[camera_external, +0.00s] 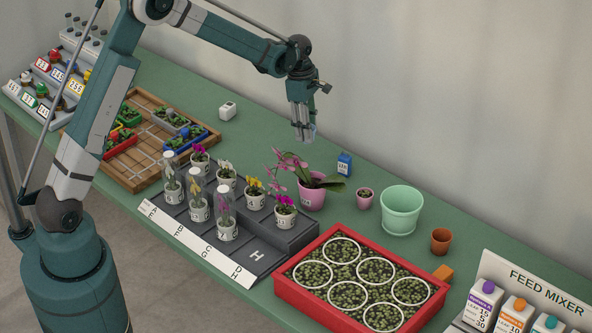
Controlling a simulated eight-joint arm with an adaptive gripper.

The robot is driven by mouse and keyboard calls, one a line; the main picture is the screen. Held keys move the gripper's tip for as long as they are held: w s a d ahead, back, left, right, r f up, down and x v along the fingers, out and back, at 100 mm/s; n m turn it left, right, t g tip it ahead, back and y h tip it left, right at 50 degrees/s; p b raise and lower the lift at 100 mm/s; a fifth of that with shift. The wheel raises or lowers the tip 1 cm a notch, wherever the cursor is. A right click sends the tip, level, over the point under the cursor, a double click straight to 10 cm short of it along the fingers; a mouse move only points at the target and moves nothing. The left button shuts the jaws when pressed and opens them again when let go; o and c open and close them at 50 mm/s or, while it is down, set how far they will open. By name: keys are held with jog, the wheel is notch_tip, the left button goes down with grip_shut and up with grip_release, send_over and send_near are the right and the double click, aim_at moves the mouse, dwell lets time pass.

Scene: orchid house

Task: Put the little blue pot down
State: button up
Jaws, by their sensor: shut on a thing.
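My gripper (304,136) hangs fingers down in the air over the green table, behind the black stepped rack. It is shut on a small pale-blue thing (312,131), which I take for the little blue pot. The fingers cover much of it, and its shape and any contents are too small to make out. It is above and to the left of the pink pot with the orchid and appears clear of the table.
A pink-potted orchid (312,196), a blue box (344,164), a small pink pot (365,198), a mint pot (401,212) and a terracotta pot (441,242) stand nearby. A red tray (283,287) is in front. Bare table (262,130) lies around the white cube (228,110).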

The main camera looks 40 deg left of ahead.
jog(key=shift+f, duration=1.85)
jog(key=shift+f+b, duration=0.35)
jog(key=shift+f, duration=1.55)
jog(key=shift+f, duration=0.2)
jog(key=o, duration=0.8)
jog(key=shift+c, duration=0.2)
jog(key=shift+r, duration=0.15)
jog(key=r, duration=0.4)
jog(key=a+r, duration=0.1)
jog(key=r, duration=0.3)
jog(key=r+p, duration=0.1)
jog(key=r, duration=0.3)
jog(key=shift+s+a, duration=0.2)
